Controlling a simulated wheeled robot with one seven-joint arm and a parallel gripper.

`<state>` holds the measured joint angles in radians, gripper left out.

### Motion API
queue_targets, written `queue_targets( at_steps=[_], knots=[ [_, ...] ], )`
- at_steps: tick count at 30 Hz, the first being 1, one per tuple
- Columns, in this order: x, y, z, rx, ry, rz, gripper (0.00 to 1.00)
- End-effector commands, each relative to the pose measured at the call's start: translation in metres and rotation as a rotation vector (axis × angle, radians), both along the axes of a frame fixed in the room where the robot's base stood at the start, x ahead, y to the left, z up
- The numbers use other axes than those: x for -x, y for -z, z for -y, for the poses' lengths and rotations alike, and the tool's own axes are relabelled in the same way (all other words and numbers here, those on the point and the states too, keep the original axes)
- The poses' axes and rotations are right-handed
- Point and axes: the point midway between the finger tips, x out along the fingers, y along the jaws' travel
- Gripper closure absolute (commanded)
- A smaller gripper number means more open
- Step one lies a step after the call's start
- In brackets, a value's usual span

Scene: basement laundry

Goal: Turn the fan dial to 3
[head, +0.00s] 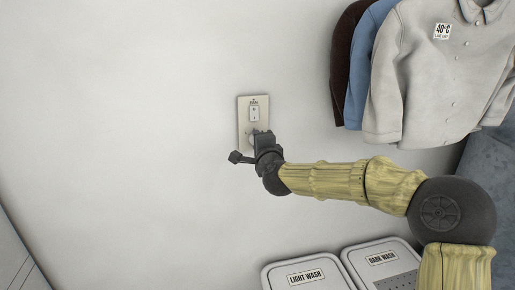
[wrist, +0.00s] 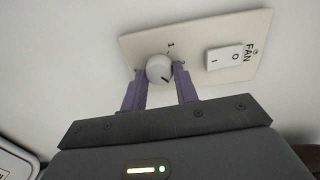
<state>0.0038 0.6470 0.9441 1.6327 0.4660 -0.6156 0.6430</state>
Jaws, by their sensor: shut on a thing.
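The fan dial (wrist: 159,66) is a round, light grey knob on a beige wall plate (wrist: 205,83). My gripper (wrist: 160,72) is shut on the dial, with one finger on each side of it in the wrist view. A short dark mark on the knob points to the lower right in that view.
A white rocker switch (wrist: 223,58) marked O and I is on the same plate, near the word FAN. Shirts (head: 425,75) hang at the upper right. Two lidded bins, light wash (head: 300,264) and dark wash (head: 365,249), stand below. The wall left of the plate is bare.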

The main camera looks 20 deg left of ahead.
Motion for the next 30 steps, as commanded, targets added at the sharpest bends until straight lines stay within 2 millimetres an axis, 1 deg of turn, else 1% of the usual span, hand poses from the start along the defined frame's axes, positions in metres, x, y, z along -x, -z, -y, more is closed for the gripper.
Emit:
queue_targets(
  at_steps=[13,14,15,17,26,30],
  knots=[
    [-0.0004,0.0014,0.0005,-0.013,0.001,-0.012,0.93],
    [-0.0004,0.0014,0.0005,-0.013,0.001,-0.012,0.68],
    [-0.0004,0.0014,0.0005,-0.013,0.001,-0.012,0.61],
    [-0.0004,0.0013,0.0005,-0.012,0.001,-0.010,0.49],
    [0.0002,0.0006,0.0005,-0.012,0.001,-0.009,0.49],
    [0.0055,0.0005,0.0045,-0.012,0.001,-0.009,0.49]
  ],
)
